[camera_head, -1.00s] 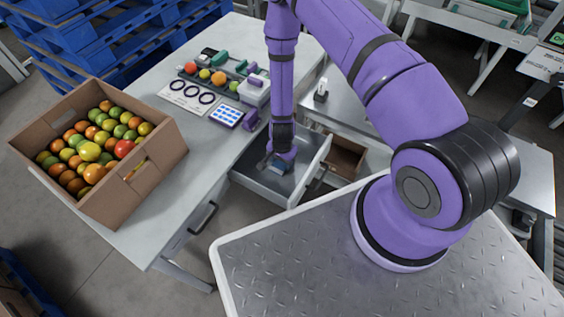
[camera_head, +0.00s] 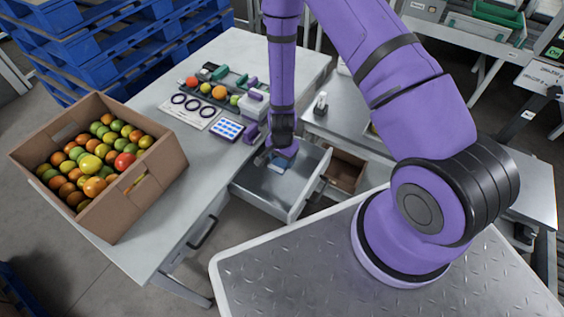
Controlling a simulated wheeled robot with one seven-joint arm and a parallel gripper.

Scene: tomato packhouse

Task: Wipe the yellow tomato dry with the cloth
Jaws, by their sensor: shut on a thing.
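The yellow tomato (camera_head: 205,88) sits on the grey table, in a short row between a red tomato (camera_head: 191,82) and an orange one (camera_head: 219,92). My gripper (camera_head: 277,160) points down over the back part of the open drawer (camera_head: 261,198), to the right of the table. It is shut on a small blue piece that looks like the cloth (camera_head: 278,166). The fingers are small and partly hidden, so the exact grip is unclear. My gripper is well apart from the yellow tomato.
A cardboard box (camera_head: 150,188) full of mixed tomatoes stands on the table's left. A white card with dark rings (camera_head: 191,106) and a blue-dotted tray (camera_head: 228,130) lie before the tomato row. The table's front is clear.

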